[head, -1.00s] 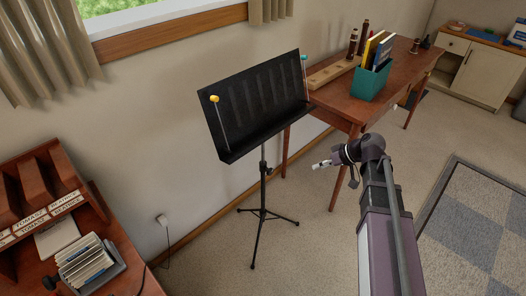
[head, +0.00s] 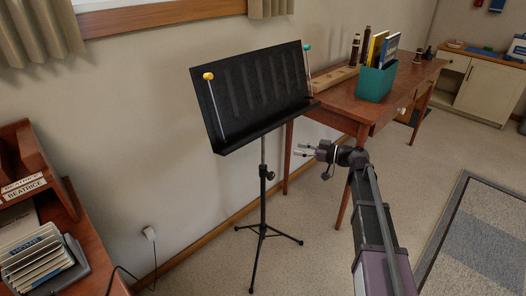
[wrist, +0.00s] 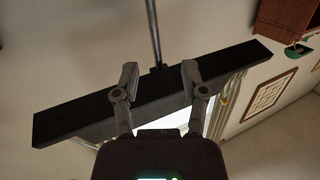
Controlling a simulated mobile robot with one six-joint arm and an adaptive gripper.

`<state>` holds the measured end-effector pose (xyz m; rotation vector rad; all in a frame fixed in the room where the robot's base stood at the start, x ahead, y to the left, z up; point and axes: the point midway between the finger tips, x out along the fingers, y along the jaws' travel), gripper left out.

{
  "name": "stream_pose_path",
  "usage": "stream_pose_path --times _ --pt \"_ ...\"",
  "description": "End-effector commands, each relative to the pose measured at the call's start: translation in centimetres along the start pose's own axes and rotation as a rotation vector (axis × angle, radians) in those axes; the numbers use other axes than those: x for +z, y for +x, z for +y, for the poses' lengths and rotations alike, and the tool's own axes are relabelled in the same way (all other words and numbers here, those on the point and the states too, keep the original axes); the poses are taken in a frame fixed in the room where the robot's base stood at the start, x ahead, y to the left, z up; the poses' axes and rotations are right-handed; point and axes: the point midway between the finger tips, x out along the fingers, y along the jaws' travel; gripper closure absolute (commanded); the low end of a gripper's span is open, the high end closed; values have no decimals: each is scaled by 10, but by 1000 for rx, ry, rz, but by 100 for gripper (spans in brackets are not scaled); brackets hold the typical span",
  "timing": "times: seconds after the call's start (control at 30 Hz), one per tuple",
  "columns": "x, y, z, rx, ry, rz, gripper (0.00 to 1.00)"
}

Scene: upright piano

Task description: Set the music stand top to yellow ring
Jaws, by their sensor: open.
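The black music stand shows a tilted top (head: 262,95) on a thin upright post (head: 263,205) with tripod feet on the floor. A dark clamp knob (head: 270,175) sits on the post below the top. A yellow-tipped holder (head: 208,77) stands at the top's left, a teal-tipped one (head: 307,47) at its right. I cannot make out a yellow ring on the post. My gripper (head: 302,150) is open and empty, right of the post and just below the top's level. In the wrist view, the top's dark edge (wrist: 75,117) lies beyond my open gripper (wrist: 160,73); contact is unclear.
A wooden table (head: 340,98) with a teal book box (head: 377,82) stands behind right. A desk (head: 85,250) with a card tray (head: 40,265) is at the left. A wall is behind the stand; open carpet lies in front.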

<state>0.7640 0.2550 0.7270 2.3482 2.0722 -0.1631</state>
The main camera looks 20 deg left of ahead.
Motion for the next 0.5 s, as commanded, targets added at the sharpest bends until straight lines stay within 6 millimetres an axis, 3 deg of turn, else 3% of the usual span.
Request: stream_pose_path --times 0.03,0.5 --pt "7 4 6 0 -18 24 45" --pt "3 7 12 4 -66 83 45"
